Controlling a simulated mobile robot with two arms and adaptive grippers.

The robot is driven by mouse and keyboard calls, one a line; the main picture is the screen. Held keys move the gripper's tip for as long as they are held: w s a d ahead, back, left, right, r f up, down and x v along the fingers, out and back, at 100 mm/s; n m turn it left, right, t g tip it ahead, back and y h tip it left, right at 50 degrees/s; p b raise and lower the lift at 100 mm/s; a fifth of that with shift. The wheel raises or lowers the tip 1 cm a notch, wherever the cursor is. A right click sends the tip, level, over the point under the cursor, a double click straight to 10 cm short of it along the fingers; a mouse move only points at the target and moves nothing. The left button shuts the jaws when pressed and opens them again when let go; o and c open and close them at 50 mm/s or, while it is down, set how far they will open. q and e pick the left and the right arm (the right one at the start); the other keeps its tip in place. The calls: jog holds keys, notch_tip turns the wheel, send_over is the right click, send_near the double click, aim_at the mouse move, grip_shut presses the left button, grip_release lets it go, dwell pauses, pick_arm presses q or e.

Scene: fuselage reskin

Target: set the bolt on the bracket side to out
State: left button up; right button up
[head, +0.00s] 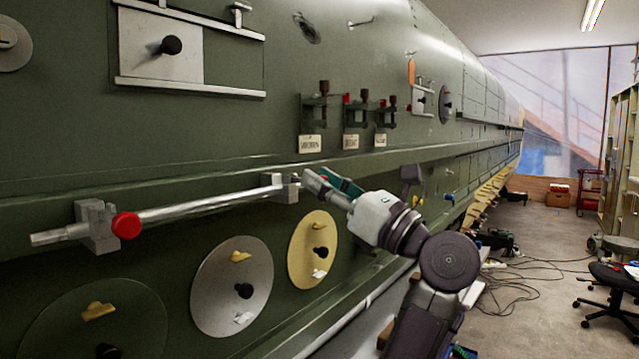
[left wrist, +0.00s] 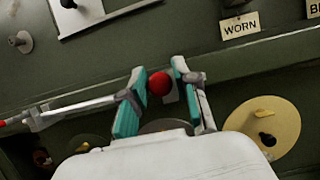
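A long silver bolt rod (head: 205,202) runs along the green fuselage between two grey blocks. The left block (head: 97,227) carries a red knob (head: 126,225); the rod's end sticks out past it. The right block (head: 286,187) is partly next to my left gripper (head: 328,184). In the left wrist view, a second red knob (left wrist: 160,83) sits between the teal fingers of that gripper (left wrist: 159,68), very close to both. I cannot tell whether they press on it. The rod (left wrist: 85,107) leads off left there. My right gripper is not in view.
Tagged brackets with dark clamps (head: 352,115) stand above a ledge, over the gripper. Round covers, one grey (head: 215,300) and one yellow (head: 300,268), lie below the rod. Cables (head: 540,262) and a stool (head: 615,285) are on the floor at right.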

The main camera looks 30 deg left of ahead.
pick_arm(q)
jog(key=shift+o, duration=1)
jog(key=shift+d, duration=0.2)
jog(key=v, duration=0.7)
jog(key=shift+d, duration=0.2)
jog(key=shift+f, duration=0.1)
